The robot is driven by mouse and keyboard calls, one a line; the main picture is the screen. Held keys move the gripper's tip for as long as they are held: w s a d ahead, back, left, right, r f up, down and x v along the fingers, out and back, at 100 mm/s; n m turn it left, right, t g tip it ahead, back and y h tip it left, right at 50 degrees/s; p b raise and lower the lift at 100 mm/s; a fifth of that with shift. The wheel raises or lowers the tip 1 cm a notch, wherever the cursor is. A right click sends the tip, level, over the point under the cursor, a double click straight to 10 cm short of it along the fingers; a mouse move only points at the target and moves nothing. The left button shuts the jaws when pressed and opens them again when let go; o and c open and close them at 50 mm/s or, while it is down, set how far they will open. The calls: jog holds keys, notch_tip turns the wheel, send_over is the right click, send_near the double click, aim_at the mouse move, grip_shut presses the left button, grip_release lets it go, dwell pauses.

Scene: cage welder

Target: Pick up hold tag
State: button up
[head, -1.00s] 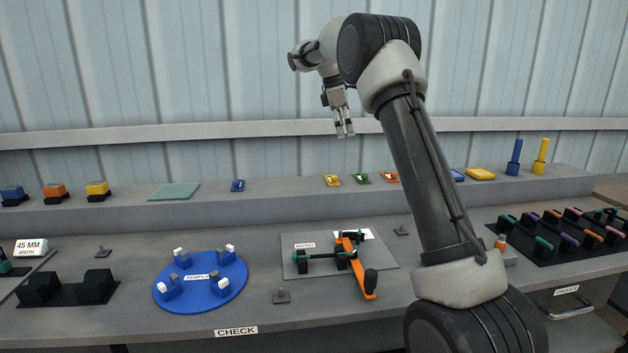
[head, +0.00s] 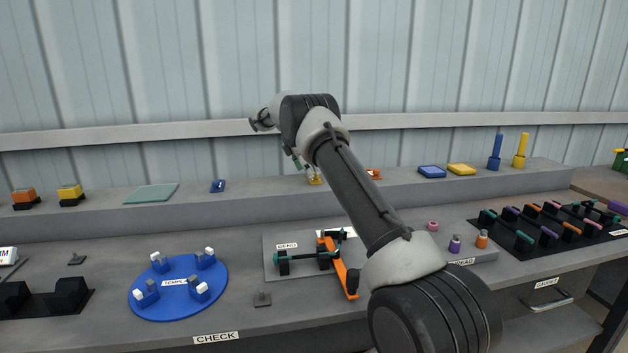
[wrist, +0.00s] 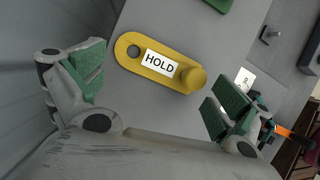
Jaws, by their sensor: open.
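The yellow hold tag (wrist: 160,62) lies flat on the grey raised shelf in the wrist view. It has a white HOLD label, a hole at one end and a round knob at the other. In the head view the tag (head: 315,181) is small and partly hidden by my arm. My gripper (wrist: 154,86) is open and empty, with its green-padded fingers spread to either side of the tag. The knob end lies near the right finger. I cannot tell the height left between fingertips and tag.
A green tag (wrist: 220,3) lies close by at the top of the wrist view. The wall rises right behind the shelf. A blue tag (head: 218,186) and a teal pad (head: 152,194) lie to the left. The bench below carries a blue template disc (head: 150,305) and a bend fixture.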

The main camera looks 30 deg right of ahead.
jog(key=shift+d+f, duration=0.15)
jog(key=shift+f, duration=0.2)
jog(key=shift+s, duration=0.1)
jog(key=c, duration=1.5)
jog(key=shift+s, duration=0.1)
jog(key=shift+c, duration=1)
